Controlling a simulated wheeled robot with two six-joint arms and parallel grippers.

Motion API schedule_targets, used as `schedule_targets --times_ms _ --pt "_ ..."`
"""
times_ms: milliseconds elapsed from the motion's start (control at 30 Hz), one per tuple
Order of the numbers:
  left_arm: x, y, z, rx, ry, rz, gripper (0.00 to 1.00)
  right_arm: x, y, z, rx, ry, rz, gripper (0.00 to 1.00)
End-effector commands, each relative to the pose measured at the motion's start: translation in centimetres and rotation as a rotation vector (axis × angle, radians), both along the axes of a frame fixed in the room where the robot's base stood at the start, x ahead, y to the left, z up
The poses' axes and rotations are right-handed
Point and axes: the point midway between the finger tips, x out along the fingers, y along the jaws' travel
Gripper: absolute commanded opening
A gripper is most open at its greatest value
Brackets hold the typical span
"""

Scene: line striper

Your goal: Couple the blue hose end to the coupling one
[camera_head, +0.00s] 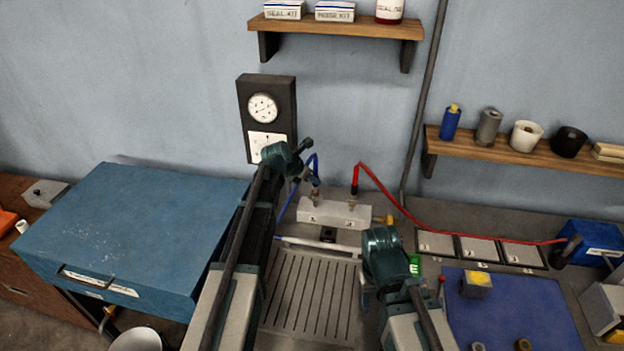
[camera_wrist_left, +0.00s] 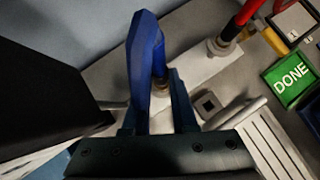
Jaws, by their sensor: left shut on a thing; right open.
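The blue hose end (camera_head: 316,180) is in my left gripper (camera_head: 308,178), above the left part of the pale coupling block (camera_head: 335,214). In the left wrist view the blue hose (camera_wrist_left: 146,62) stands between the two fingers (camera_wrist_left: 157,112), which are shut on its end. The block (camera_wrist_left: 196,65) lies just beyond. A brass fitting (camera_head: 318,199) on the block's left is below the hose end; I cannot tell whether they touch. The red hose end (camera_head: 354,188) stands on the block's right fitting. My right gripper (camera_head: 384,262) is open, in front of the block; its fingertips are mostly hidden.
A dark gauge stand (camera_head: 266,90) rises behind my left arm. A slotted tray (camera_head: 308,295) lies before the block. The red hose (camera_head: 440,228) runs right past numbered pads (camera_head: 480,249). A green DONE button (camera_head: 415,265) is beside my right gripper. A blue case (camera_head: 135,230) stands left.

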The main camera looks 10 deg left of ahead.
Motion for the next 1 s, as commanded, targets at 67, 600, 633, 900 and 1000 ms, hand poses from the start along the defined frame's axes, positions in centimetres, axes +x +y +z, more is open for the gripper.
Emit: schedule_targets --times_ms 67,600,633,900,1000 --pt "0.0 0.0 0.0 0.0 0.0 0.0 0.0 0.0 0.0 0.0 0.0 0.0 0.0 0.5" --pt "0.0 0.0 -0.6 0.0 0.0 0.0 0.0 0.0 0.0 -0.6 0.0 0.0 0.0 0.5" --pt "0.0 0.0 -0.6 0.0 0.0 0.0 0.0 0.0 0.0 -0.6 0.0 0.0 0.0 0.5" --pt "0.0 0.0 -1.3 0.0 0.0 0.0 0.0 0.0 0.0 -1.3 0.0 0.0 0.0 0.5" --pt "0.0 0.0 -1.5 0.0 0.0 0.0 0.0 0.0 0.0 -1.5 0.0 0.0 0.0 0.5"
